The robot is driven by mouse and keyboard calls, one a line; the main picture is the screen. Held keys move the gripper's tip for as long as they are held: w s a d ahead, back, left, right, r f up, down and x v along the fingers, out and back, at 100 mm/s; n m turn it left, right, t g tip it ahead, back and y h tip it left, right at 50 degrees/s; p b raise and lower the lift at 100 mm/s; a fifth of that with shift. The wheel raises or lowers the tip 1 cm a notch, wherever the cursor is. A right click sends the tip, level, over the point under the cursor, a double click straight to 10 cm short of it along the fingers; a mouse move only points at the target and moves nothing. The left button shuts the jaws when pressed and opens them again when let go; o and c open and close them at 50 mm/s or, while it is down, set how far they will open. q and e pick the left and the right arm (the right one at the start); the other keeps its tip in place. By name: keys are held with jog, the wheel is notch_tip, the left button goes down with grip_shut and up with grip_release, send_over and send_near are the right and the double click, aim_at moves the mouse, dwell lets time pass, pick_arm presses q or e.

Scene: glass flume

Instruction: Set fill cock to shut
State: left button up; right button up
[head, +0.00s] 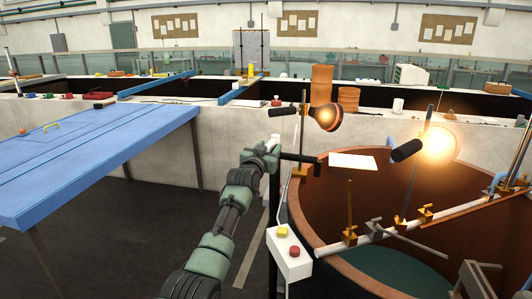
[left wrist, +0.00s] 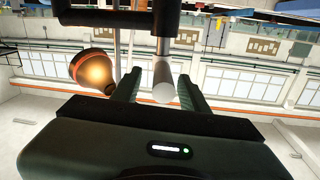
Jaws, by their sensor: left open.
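A dark pipe fitting (head: 298,157) stands beside the round copper-coloured tank, with a pale rod-like handle (head: 272,143) at its left end. I take this to be the fill cock, but no label is readable. My left gripper (head: 264,154) is at this handle. In the left wrist view, the handle's pale round end (left wrist: 163,91) lies between the two open fingers of the left gripper (left wrist: 160,88), with a dark bar beyond it. I cannot tell whether a finger touches it. My right gripper is not in view.
The copper-coloured tank (head: 312,229) fills the right, with a white pipe (head: 378,234) and several brass fittings across it. A lit lamp (head: 438,145) stands above it. A button box (head: 290,254) is close to my left arm. A blue table (head: 85,150) is at left.

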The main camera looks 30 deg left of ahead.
pick_arm(q)
jog(key=s, duration=0.3)
jog(key=shift+s+d+b, duration=0.3)
jog(key=shift+s, duration=0.05)
jog(key=shift+f, duration=0.1)
dwell(0.3)
